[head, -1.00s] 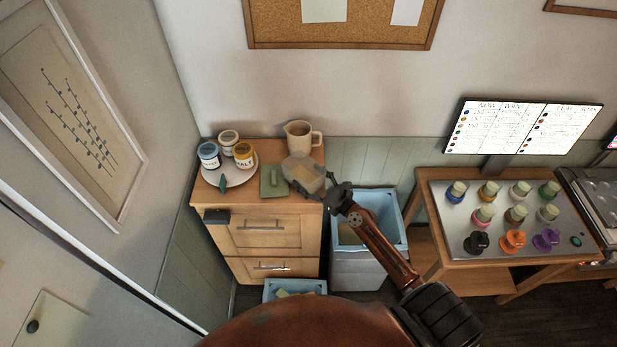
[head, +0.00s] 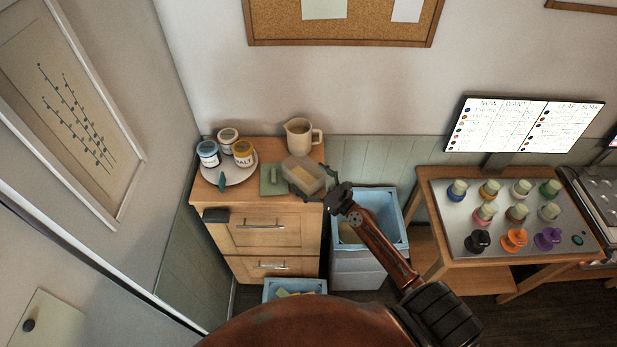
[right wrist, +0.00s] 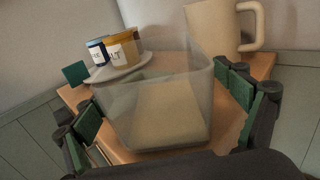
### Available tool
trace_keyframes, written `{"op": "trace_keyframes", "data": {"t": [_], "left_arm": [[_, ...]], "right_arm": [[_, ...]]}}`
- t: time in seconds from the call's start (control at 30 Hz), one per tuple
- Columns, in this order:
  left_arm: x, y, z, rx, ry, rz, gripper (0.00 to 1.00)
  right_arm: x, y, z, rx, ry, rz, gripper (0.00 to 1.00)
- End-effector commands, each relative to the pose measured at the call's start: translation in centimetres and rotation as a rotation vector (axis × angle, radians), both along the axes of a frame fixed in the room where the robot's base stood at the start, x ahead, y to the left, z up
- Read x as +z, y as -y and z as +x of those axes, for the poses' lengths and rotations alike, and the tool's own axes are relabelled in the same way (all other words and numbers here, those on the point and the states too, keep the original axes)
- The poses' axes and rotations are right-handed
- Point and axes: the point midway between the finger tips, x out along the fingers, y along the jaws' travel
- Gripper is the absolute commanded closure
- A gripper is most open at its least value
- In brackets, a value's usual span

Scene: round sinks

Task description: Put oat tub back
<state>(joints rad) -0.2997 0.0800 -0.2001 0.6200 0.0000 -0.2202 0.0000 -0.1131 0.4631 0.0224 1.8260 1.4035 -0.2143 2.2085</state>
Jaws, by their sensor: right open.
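The oat tub (head: 300,172) is a clear box with pale beige contents. It stands on the right part of the wooden cabinet top (head: 240,201), and it fills the middle of the right wrist view (right wrist: 160,110). My right gripper (head: 313,186) is open, with its green-padded fingers on either side of the tub. In the right wrist view (right wrist: 165,106) a gap shows between the tub and the left finger; I cannot tell whether the right finger touches. A flat green piece with a raised handle (head: 272,181) lies left of the tub. My left gripper is not in view.
A round plate (head: 236,181) with several labelled jars stands at the cabinet's left. A beige jug (head: 299,137) stands close behind the tub. A blue-rimmed bin (head: 398,213) is right of the cabinet, and a low blue box (head: 313,286) is in front.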

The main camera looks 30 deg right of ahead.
Motion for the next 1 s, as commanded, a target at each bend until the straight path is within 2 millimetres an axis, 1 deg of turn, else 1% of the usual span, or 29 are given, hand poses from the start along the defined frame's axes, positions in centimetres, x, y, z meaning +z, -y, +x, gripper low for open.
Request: {"op": "trace_keyframes", "data": {"t": [0.23,0.33,0.47,0.7,0.83,1.0], "left_arm": [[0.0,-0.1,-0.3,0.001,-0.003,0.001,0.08],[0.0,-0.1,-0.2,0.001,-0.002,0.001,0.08],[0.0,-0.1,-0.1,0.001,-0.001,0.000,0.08],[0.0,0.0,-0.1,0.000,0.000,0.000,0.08],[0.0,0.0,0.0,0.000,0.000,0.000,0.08],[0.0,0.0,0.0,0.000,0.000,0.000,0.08]], "right_arm": [[-0.1,0.1,-0.2,0.000,-0.002,0.000,0.09],[-0.1,0.3,-1.1,0.000,-0.002,-0.001,0.09],[-0.1,0.8,-3.4,0.000,-0.004,-0.001,0.09],[-0.1,2.0,-8.3,-0.002,-0.004,0.002,0.09],[-0.1,2.4,-10.2,-0.002,-0.003,0.002,0.09],[0.0,2.7,-11.5,-0.001,-0.001,0.002,0.09]]}}
